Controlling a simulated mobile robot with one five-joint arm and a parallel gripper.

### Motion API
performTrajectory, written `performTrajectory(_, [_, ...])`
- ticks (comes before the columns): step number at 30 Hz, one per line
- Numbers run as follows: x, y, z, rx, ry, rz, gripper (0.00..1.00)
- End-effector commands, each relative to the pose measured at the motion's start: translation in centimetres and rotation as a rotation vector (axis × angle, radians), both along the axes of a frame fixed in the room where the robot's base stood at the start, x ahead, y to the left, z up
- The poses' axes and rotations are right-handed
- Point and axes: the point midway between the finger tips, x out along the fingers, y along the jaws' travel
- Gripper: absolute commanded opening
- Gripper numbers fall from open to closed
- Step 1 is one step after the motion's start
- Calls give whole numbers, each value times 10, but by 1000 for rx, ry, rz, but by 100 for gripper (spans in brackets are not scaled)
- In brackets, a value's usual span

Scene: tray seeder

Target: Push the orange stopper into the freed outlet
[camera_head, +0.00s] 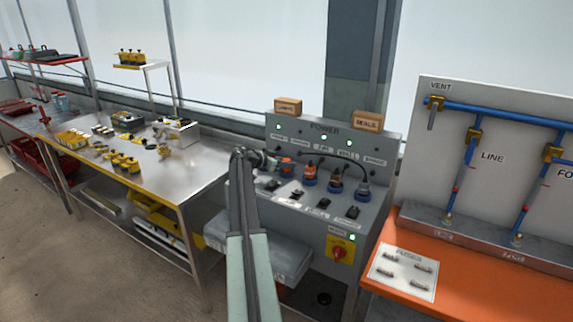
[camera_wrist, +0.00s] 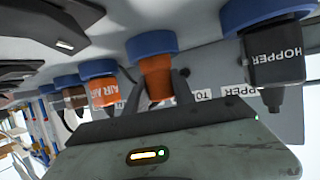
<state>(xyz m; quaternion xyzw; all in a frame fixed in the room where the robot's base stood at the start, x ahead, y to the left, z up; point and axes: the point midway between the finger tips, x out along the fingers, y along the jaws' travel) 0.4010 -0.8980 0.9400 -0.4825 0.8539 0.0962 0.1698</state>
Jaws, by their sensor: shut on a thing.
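In the wrist view, the orange stopper (camera_wrist: 156,78) sits between the dark fingers of my gripper (camera_wrist: 156,88), which is shut on it. The stopper's end meets a blue outlet collar (camera_wrist: 151,45); how deep it sits I cannot tell. In the head view, my gripper (camera_head: 268,161) is at the left part of the outlet row on the grey power panel (camera_head: 385,150), and the orange stopper (camera_head: 286,165) shows just beside it. The gripper and arm partly hide that end of the row.
A black HOPPER plug (camera_wrist: 275,62) sits close on one side of the stopper. An orange AIR plug (camera_wrist: 104,92) is on the other. Dark switches line the panel's sloped front. A steel table (camera_head: 205,165) stands left, an orange bench (camera_head: 470,275) right.

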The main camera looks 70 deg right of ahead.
Motion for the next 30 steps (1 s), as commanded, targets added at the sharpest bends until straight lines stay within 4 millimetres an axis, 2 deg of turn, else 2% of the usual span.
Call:
performTrajectory(18, [0,0,-8,0,0,0,0])
performTrajectory(19, [0,0,-7,0,0,0,33])
performTrajectory(21, [0,0,-7,0,0,0,52])
performTrajectory(22, [0,0,-7,0,0,0,56])
performTrajectory(30, [0,0,-7,0,0,0,56])
